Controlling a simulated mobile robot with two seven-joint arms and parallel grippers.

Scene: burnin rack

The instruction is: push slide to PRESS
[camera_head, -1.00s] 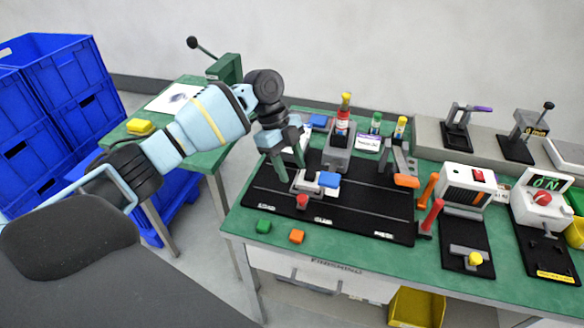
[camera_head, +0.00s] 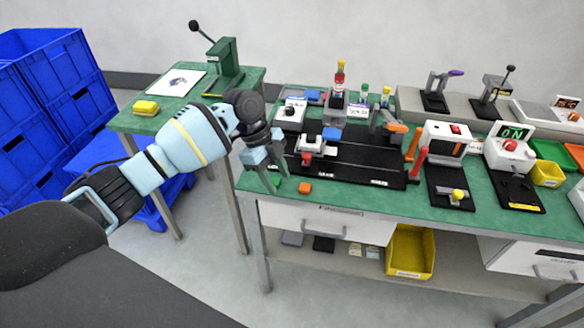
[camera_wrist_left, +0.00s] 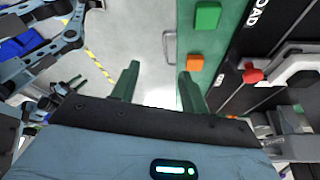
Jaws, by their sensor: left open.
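The slide is a white carriage (camera_head: 313,146) on the black track plate (camera_head: 355,165), toward its left part. It has a red knob (camera_head: 306,158) in front and a blue block beside it. In the left wrist view the red knob (camera_wrist_left: 252,75) and white carriage (camera_wrist_left: 290,68) are at right. My left gripper (camera_head: 275,182) is open and empty, pointing down at the bench's front left corner, left of the carriage and apart from it. In the left wrist view its fingers (camera_wrist_left: 160,74) hang over the bench edge. My right gripper cannot be made out clearly; blue-grey arm parts show at left there.
An orange block (camera_head: 305,187) lies before the plate; a green block (camera_wrist_left: 207,16) is near it, mostly hidden in the head view. Behind the plate stand bottles and fixtures.

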